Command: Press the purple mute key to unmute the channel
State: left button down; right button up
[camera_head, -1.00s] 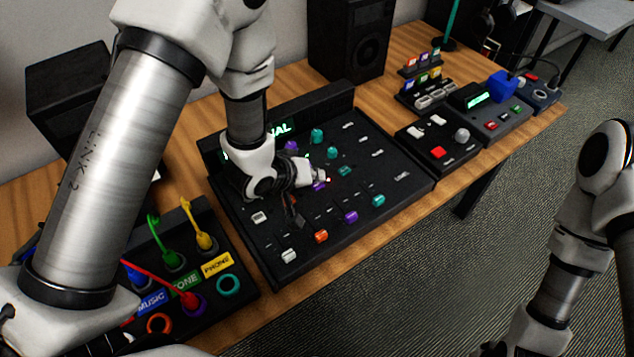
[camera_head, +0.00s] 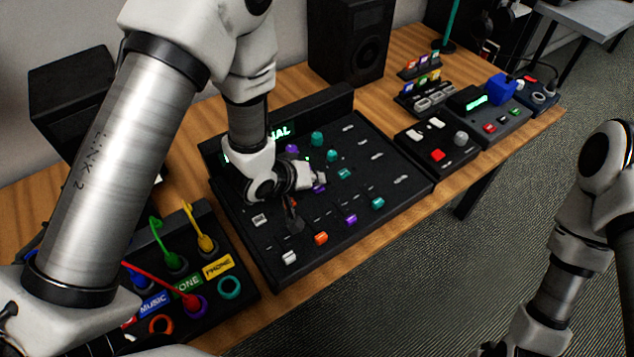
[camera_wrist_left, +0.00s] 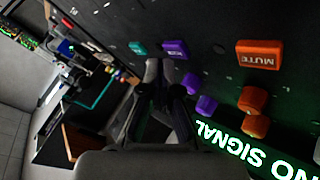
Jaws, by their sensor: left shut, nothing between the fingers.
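The purple mute key (camera_wrist_left: 174,49) lies on the black mixer panel (camera_head: 400,178), just beyond my left fingertips in the left wrist view. In the head view only a small part of the purple key (camera_head: 319,189) shows beneath my left gripper (camera_head: 320,178). My left gripper (camera_wrist_left: 164,70) is shut and empty, its tips close to the panel. I cannot tell whether they touch the key. An orange mute key (camera_wrist_left: 258,54) and a teal key (camera_wrist_left: 138,47) flank the purple one. The mixer's display (camera_wrist_left: 245,155) reads NO SIGNAL in green. My right gripper is out of view.
Purple knobs (camera_wrist_left: 206,105) and orange knobs (camera_wrist_left: 254,99) stand close to the left gripper. Fader caps, including a purple one (camera_head: 350,219), line the panel's front. A patch box with cables (camera_head: 202,240) stands left, and a small switch box (camera_head: 460,150) right.

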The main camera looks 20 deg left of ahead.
aim_at(315, 188)
pick_arm(q)
notch_tip(315, 188, up, 6)
jog(key=p, duration=0.5)
jog(key=shift+r+p, duration=0.15)
jog(key=shift+p, duration=0.25)
